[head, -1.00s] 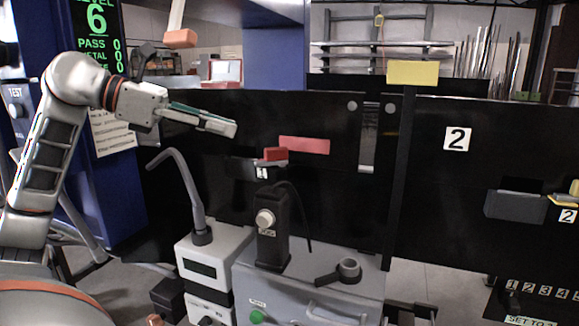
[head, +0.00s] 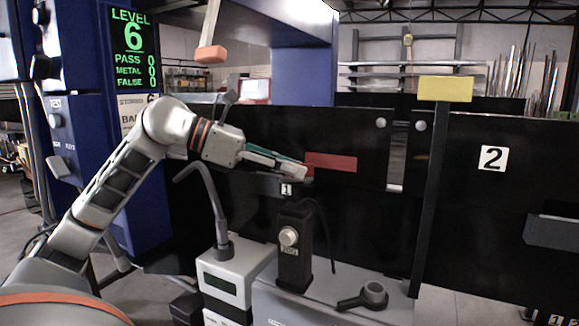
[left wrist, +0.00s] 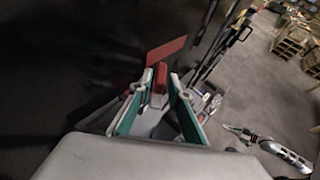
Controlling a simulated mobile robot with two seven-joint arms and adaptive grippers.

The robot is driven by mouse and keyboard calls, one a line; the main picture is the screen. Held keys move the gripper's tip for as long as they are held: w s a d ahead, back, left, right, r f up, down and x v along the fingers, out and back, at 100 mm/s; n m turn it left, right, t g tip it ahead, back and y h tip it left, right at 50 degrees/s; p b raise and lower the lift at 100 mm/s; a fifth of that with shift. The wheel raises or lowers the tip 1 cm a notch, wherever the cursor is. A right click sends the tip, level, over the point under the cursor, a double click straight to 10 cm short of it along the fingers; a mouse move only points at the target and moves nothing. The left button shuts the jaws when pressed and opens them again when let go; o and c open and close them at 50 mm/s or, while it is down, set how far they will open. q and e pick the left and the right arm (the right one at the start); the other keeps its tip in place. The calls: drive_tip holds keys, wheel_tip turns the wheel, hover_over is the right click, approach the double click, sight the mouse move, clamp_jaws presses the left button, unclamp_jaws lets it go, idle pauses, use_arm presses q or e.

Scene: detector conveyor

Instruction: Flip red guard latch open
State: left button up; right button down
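The red guard latch (left wrist: 160,77) is a small red block, seen in the left wrist view between the two fingertips of my left gripper (left wrist: 161,76). The fingers are apart on either side of it; whether they touch it is unclear. In the head view my left gripper (head: 307,170) reaches from the left to the dark bracket labelled 1 (head: 286,189), and its fingers hide the red block. A flat red plate (head: 331,162) is on the black panel just behind. My right gripper (left wrist: 240,132) shows small in the left wrist view; its fingers are too small to judge.
The black panel (head: 460,200) stands behind the latch. A bent grey stalk (head: 212,205) rises below my left forearm. A dark post with a knob (head: 294,255) stands under the bracket. A yellow-topped post (head: 432,190) is to the right.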

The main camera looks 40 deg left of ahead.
use_arm(q)
clamp_jaws()
drive_tip(key=shift+f, duration=0.1)
